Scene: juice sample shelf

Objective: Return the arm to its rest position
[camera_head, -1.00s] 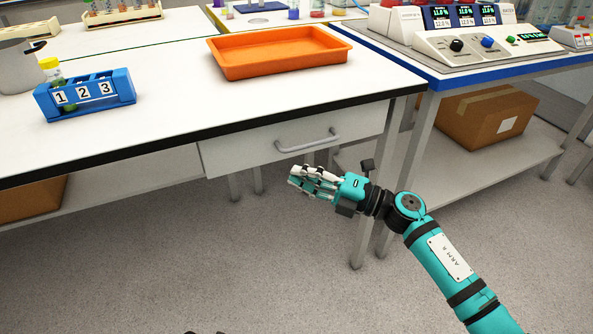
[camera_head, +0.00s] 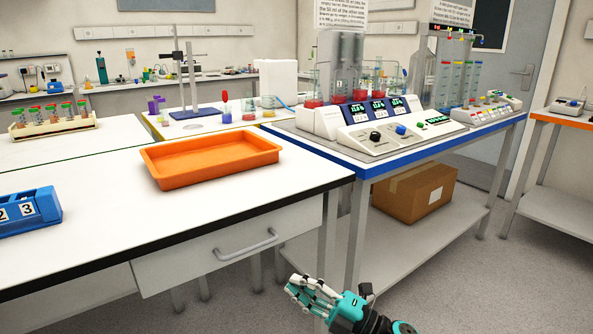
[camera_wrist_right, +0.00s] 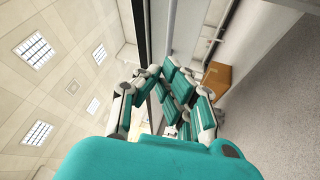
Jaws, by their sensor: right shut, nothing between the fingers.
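My right gripper (camera_head: 312,293) is at the bottom of the head view, in front of the white table and below the level of its top. It is shut and empty, apart from the table and drawer, with its fingers pointing left. In the right wrist view its teal and white fingers (camera_wrist_right: 170,88) are drawn together, with nothing seen between them. Only the hand and wrist of my right arm show in the head view. My left gripper is not in view.
The white table (camera_head: 100,240) has a drawer with a grey handle (camera_head: 245,245). On it are an orange tray (camera_head: 210,160) and a blue numbered rack (camera_head: 30,212). A blue-edged bench (camera_head: 400,160) with instruments stands right, a cardboard box (camera_head: 415,193) beneath. Floor at lower right is clear.

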